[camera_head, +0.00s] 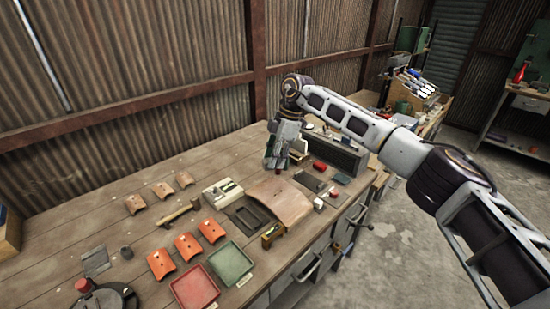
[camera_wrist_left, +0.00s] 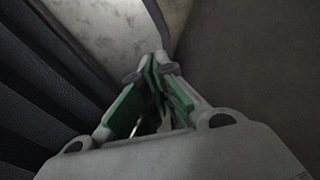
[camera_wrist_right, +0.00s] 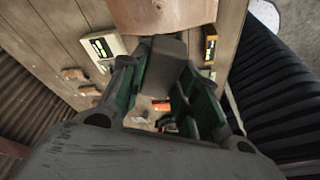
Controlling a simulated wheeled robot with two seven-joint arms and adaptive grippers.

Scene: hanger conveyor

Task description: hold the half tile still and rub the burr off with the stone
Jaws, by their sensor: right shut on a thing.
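A large pale terracotta curved tile (camera_head: 280,200) lies on the bench near its front edge. It also shows at the top of the right wrist view (camera_wrist_right: 165,12). My right gripper (camera_head: 275,158) points down just behind the tile. In the right wrist view its green-padded fingers are on both sides of a dark grey block (camera_wrist_right: 166,65), which looks like the stone; the gripper is shut on it. I cannot tell whether the block touches the tile. No burr can be made out. My left gripper (camera_wrist_left: 160,72) shows only in its wrist view, fingertips together, with nothing visible held.
Several small orange tiles (camera_head: 187,245) lie to the left with a hammer (camera_head: 179,213). A red tray (camera_head: 195,287) and a green tray (camera_head: 231,262) sit at the front. A white device (camera_head: 223,193) stands beside the tile. A grey box (camera_head: 340,155) stands behind right.

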